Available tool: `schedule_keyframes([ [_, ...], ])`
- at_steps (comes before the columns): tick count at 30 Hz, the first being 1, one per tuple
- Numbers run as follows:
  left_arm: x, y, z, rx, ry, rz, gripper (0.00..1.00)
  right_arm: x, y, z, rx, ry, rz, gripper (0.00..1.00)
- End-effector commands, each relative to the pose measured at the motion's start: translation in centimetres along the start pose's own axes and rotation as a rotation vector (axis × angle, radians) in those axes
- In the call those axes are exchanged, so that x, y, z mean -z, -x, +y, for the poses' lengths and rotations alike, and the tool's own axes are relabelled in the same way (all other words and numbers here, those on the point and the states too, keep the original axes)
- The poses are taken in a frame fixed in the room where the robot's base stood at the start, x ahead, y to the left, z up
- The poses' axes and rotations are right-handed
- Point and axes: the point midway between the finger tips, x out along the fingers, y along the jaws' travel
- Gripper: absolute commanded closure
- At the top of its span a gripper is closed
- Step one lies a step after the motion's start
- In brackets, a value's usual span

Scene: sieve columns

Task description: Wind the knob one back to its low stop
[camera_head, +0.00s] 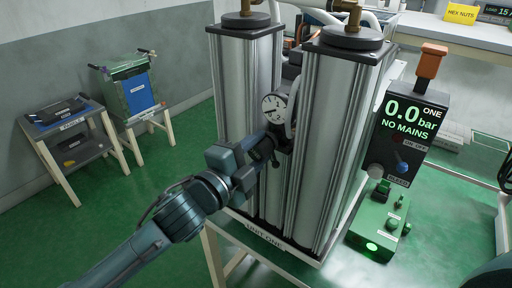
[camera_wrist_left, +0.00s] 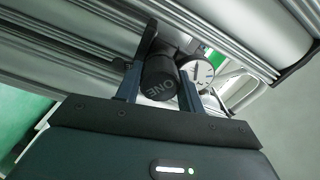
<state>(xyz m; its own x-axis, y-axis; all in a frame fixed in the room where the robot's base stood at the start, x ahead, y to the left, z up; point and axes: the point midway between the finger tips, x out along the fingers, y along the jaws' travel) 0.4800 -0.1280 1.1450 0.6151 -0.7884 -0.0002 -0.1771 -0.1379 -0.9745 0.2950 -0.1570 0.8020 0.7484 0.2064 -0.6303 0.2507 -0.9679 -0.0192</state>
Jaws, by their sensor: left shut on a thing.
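Knob one is a black round knob (camera_wrist_left: 160,78) marked "ONE" on its face, seen in the left wrist view between two aluminium columns. My left gripper (camera_head: 268,150) reaches in from the left in the head view, between the two columns. Its fingers stand on either side of the knob and are shut on it. In the head view the gripper mostly hides the knob. A round white dial gauge (camera_head: 273,106) sits just above the gripper; it also shows beside the knob in the wrist view (camera_wrist_left: 203,72). My right gripper is not in view.
Tall silver columns (camera_head: 340,130) stand close around the gripper on a base labelled "UNIT ONE". To the right, a black display box (camera_head: 408,120) reads "0.0 bar NO MAINS", above a green control box (camera_head: 378,225). A small dark table (camera_head: 75,130) stands at left.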

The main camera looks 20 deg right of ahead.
Motion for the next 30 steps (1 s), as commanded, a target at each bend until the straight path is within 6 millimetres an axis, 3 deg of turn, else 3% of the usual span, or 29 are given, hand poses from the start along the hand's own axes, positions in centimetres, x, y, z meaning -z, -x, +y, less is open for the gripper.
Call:
schedule_keyframes([
  [15, 0.01, 0.0, 0.1, -0.001, 0.397, 0.0, 0.84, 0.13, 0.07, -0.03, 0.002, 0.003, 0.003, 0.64],
  [30, 0.04, 0.0, 0.09, -0.001, 0.51, 0.001, 0.84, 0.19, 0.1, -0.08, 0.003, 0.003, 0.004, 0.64],
])
